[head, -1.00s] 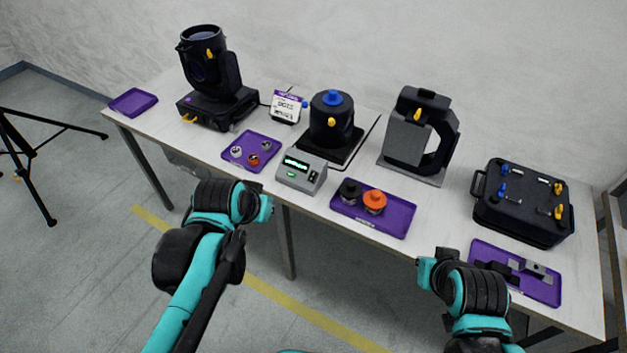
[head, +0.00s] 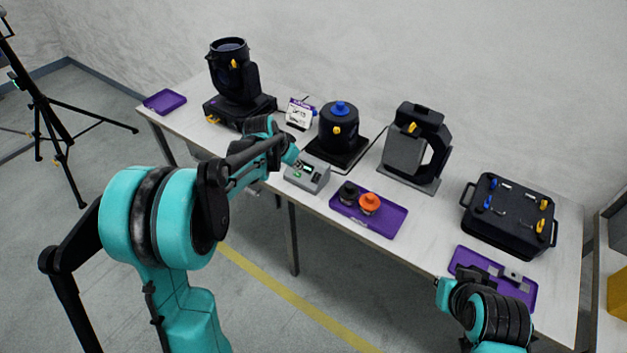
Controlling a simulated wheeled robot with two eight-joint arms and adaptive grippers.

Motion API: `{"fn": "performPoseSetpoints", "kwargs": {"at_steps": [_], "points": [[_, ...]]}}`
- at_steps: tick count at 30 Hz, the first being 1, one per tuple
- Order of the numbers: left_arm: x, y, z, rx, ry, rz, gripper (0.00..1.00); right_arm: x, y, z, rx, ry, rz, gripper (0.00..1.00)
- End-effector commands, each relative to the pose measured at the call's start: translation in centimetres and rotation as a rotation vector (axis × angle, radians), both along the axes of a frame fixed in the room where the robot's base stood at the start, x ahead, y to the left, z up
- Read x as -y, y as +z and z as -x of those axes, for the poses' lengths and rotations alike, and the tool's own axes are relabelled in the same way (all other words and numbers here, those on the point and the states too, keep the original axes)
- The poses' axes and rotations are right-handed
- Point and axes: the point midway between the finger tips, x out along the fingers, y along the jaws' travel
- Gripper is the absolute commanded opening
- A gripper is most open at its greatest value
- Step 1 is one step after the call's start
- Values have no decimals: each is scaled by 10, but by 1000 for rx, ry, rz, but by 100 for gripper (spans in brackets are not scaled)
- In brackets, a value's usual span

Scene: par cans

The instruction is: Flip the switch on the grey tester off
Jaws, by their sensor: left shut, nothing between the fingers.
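The grey tester (head: 308,174) stands near the front edge of the table, left of the middle purple tray. Its sloped face has a lit green display, partly covered by my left gripper, and a small dark switch area at the right. The switch's position is too small to tell. My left gripper (head: 293,156) is shut and empty, reaching in from the left with its tip at the tester's upper left. I cannot tell whether it touches. My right gripper (head: 440,288) is at the lower right, in front of the table edge, far from the tester; its fingers are not clear.
A purple tray (head: 388,223) holds a black and an orange knob-like part beside the tester. A black can with a blue knob (head: 339,128) stands behind it. A moving-head lamp (head: 233,80), a dark yoke-shaped unit (head: 416,145) and a black case (head: 508,215) also stand on the table (head: 330,205).

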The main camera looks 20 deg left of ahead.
Motion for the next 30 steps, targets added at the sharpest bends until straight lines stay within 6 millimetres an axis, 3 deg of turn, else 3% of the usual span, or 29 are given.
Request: {"fn": "performPoseSetpoints", "kwargs": {"at_steps": [14, 30], "points": [[1, -9, -5, 0, -1, 1, 0, 0, -4, 0, 0, 0, 0, 0], [19, -101, -54, 0, -1, 1, 0, 0, -41, 0, 0, 0, 0, 0]]}}
